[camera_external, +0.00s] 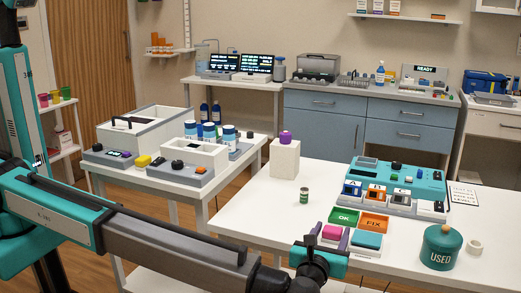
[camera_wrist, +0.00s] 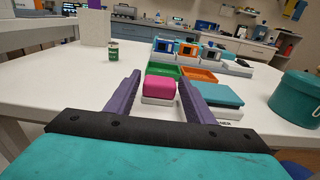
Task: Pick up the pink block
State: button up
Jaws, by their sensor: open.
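The pink block (camera_wrist: 160,89) sits on a small white base (camera_wrist: 158,101) on the white table. In the wrist view it lies between the two purple fingers of my gripper (camera_wrist: 161,88), with a gap on each side. The fingers are open, and I cannot tell how far past the block their tips reach. In the external view the pink block (camera_external: 331,232) shows between the purple fingers of my gripper (camera_external: 330,236), near the table's front edge. The fingers hide part of its surroundings.
Green (camera_external: 343,217) and orange (camera_external: 374,223) trays lie just behind. A teal device (camera_external: 398,180) stands farther back, a teal "USED" canister (camera_external: 440,248) at right. A small green can (camera_external: 304,196) stands left; table around it is clear.

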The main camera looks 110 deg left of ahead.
aim_at(334, 227)
jog(key=shift+a, duration=0.2)
jog(key=shift+a+f, duration=0.1)
jog(key=shift+a, duration=2.45)
jog(key=c, duration=0.8)
